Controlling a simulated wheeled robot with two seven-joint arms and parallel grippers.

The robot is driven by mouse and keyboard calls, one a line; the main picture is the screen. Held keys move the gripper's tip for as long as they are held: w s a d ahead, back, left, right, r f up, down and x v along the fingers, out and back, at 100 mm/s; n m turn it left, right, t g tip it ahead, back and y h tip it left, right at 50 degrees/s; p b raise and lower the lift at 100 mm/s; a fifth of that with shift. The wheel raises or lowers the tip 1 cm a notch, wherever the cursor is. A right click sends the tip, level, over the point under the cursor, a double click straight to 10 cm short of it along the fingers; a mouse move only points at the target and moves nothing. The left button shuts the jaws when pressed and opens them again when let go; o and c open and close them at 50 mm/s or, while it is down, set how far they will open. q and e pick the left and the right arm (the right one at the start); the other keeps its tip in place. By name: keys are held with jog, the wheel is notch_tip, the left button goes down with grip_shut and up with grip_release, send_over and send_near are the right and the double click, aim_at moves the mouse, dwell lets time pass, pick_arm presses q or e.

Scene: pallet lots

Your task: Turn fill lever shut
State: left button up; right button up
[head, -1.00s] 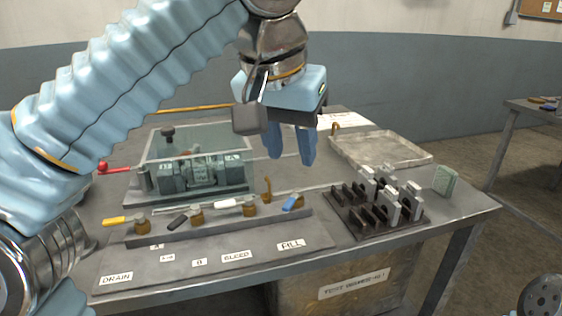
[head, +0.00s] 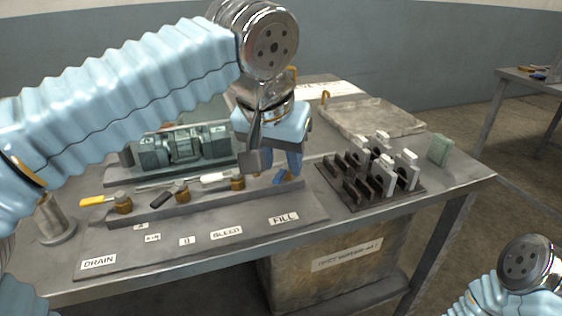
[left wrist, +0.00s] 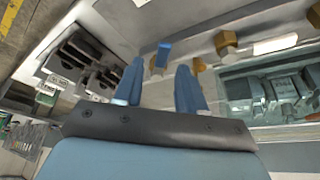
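The fill lever (head: 282,177) has a blue handle and stands at the right end of the valve row, above the FILL label (head: 284,218). My left gripper (head: 284,176) is directly over it, pointing down, and its fingers partly hide the lever. In the left wrist view the two blue fingers (left wrist: 158,92) are apart with nothing between them. The blue handle (left wrist: 163,52) lies just beyond their tips, in line with the gap. I cannot tell whether a finger touches it. My right gripper is out of view.
Valves with white (head: 215,178), black (head: 162,199) and yellow (head: 98,200) handles stand left of the fill lever. A dark slotted rack (head: 383,198) with grey pieces is to the right.

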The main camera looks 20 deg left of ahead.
pick_arm(q)
jog(key=shift+f, duration=0.25)
grip_shut()
